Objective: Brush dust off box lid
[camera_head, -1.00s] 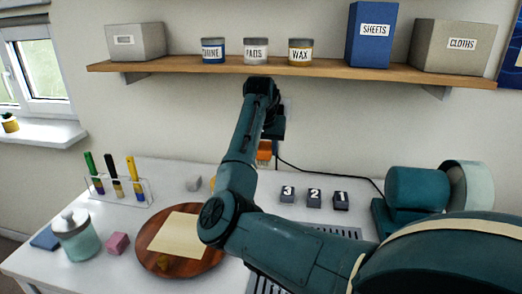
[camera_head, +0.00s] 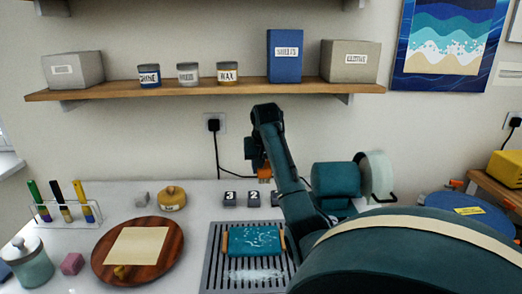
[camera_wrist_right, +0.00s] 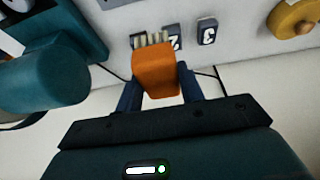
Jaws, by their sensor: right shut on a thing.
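My right gripper (camera_wrist_right: 158,88) is shut on a brush with an orange handle (camera_wrist_right: 155,70) and pale bristles (camera_wrist_right: 152,40). In the head view the orange brush (camera_head: 264,172) hangs in front of the wall, above the back of the bench near the number blocks. The brush touches no box. A grey box (camera_head: 73,70) stands at the left end of the shelf, and another grey box (camera_head: 350,62) with a label stands at the right end. I cannot tell which box is dusty; no dust shows clearly on their lids. My left gripper is out of view.
The shelf (camera_head: 200,90) also holds small jars and a blue box (camera_head: 285,55). Below are number blocks (camera_head: 230,199), a teal tray with wooden handles (camera_head: 253,241) on a grille, a round wooden board (camera_head: 170,255), a tube rack (camera_head: 68,212) and a teal machine (camera_head: 336,180).

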